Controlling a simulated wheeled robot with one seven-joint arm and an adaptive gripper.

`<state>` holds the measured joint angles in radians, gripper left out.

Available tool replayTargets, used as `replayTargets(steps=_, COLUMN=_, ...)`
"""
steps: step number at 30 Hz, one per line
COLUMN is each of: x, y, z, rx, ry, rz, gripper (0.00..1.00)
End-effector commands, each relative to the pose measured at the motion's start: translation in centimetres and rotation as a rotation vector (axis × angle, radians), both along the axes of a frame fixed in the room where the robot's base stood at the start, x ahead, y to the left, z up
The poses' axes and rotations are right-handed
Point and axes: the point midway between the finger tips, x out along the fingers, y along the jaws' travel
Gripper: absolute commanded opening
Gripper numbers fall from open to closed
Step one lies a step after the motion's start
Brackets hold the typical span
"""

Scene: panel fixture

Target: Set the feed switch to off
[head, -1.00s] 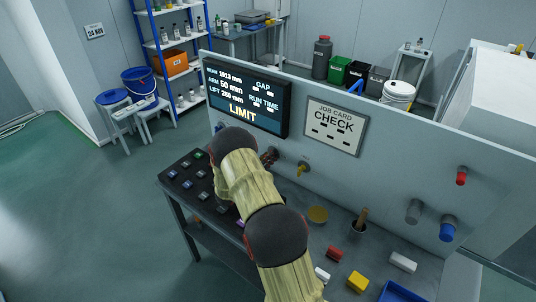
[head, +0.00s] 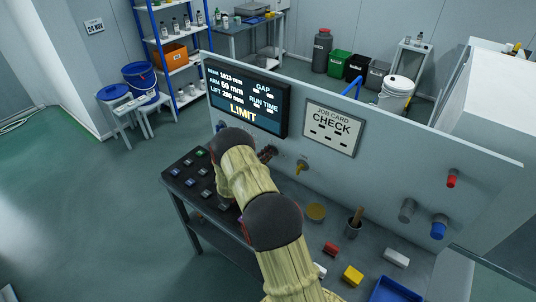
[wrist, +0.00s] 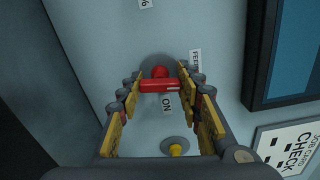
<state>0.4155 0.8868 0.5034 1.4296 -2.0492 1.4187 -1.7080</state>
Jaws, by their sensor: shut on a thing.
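The feed switch (wrist: 160,86) has a red bar handle on a round grey base on the panel, and shows in the wrist view. Its bar lies crosswise, with a white mark near its right end. In the head view my arm hides most of the gripper and switch.
A yellow knob (head: 302,167) is beside the switch on the panel (head: 375,178). The screen (head: 246,96) reading LIMIT and the job card (head: 332,127) are above. Blocks and a blue tray (head: 397,290) are on the bench at right.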

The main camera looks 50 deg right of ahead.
Motion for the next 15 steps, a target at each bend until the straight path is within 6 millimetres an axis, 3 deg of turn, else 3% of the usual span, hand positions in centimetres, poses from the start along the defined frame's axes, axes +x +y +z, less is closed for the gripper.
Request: replayTargets(steps=15, x=0.18, y=0.03, z=0.05, rx=-0.014, ry=0.158, rz=0.003, gripper=0.10)
